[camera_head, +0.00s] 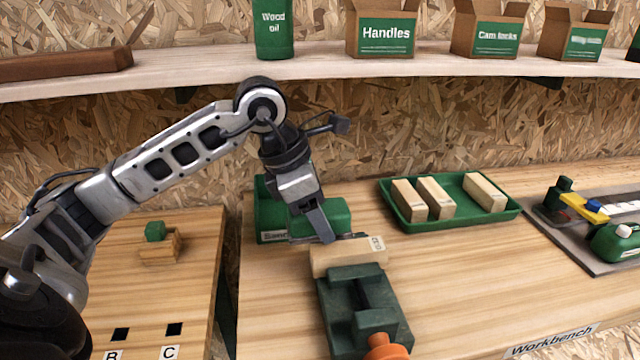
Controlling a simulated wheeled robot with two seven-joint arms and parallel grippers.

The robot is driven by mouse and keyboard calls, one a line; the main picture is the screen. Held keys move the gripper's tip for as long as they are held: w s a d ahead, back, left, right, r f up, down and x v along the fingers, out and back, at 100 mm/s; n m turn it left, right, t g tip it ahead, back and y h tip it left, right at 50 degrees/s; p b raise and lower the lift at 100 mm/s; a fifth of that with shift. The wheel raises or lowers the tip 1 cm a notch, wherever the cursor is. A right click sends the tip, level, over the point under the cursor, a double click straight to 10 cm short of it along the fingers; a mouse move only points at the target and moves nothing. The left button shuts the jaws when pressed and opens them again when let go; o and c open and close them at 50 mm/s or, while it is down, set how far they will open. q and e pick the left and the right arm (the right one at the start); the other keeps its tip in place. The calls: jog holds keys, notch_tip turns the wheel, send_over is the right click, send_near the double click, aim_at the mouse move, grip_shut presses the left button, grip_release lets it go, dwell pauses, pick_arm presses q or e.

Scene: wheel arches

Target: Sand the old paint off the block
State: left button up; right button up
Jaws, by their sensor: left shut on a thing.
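A pale wooden block (340,258) is held in a dark green vise (362,310) on the workbench, with a small marked label at its right end. My left gripper (325,232) points down at the back edge of the block. My right gripper is not in view.
A green bin (265,215) with a partly hidden label stands behind my left gripper. A green tray (455,208) with three wooden blocks lies to the right. A grey board (575,245) with tools is at far right. A shelf (340,68) with boxes runs above.

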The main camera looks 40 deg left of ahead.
pick_arm(q)
jog(key=shift+r+p, duration=1)
jog(key=shift+r, duration=0.85)
